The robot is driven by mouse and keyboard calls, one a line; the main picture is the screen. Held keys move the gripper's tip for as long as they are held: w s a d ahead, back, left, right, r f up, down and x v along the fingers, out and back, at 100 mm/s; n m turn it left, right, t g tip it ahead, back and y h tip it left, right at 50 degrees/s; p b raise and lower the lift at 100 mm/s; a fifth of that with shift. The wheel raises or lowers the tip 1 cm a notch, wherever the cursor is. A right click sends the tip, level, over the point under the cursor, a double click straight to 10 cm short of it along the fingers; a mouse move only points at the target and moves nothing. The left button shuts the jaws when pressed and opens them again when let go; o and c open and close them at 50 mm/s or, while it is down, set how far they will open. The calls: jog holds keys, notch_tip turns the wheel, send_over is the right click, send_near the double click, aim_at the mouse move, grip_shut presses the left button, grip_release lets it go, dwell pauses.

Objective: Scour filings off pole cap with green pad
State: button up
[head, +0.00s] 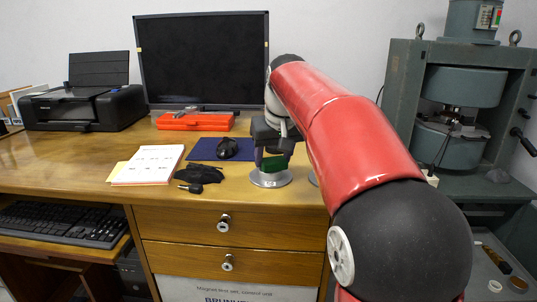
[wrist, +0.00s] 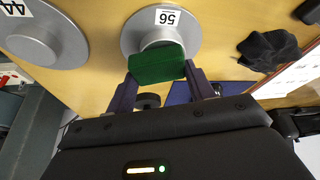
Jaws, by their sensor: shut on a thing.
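My gripper (wrist: 160,72) is shut on the green pad (wrist: 157,63), a block held between its two dark fingers. In the head view the pad (head: 274,164) shows just above a round grey metal pole cap (head: 270,179). In the wrist view this cap (wrist: 133,37) has a wide flange, a raised middle and a label reading 56. The pad overlaps the raised middle; I cannot tell whether they touch. A second cap (wrist: 40,38), labelled 44, lies to the left in the wrist view; my arm mostly hides it in the head view. I cannot make out filings on either.
A red case (head: 195,121) and a monitor (head: 203,60) stand behind. A large green magnet (head: 460,110) stands right of the desk.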

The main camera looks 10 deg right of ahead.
dwell(0.4)
jog(key=shift+a, duration=0.35)
jog(key=shift+r+p, duration=0.15)
jog(key=shift+p, duration=0.15)
notch_tip(320, 180, up, 7)
jog(key=p, duration=0.7)
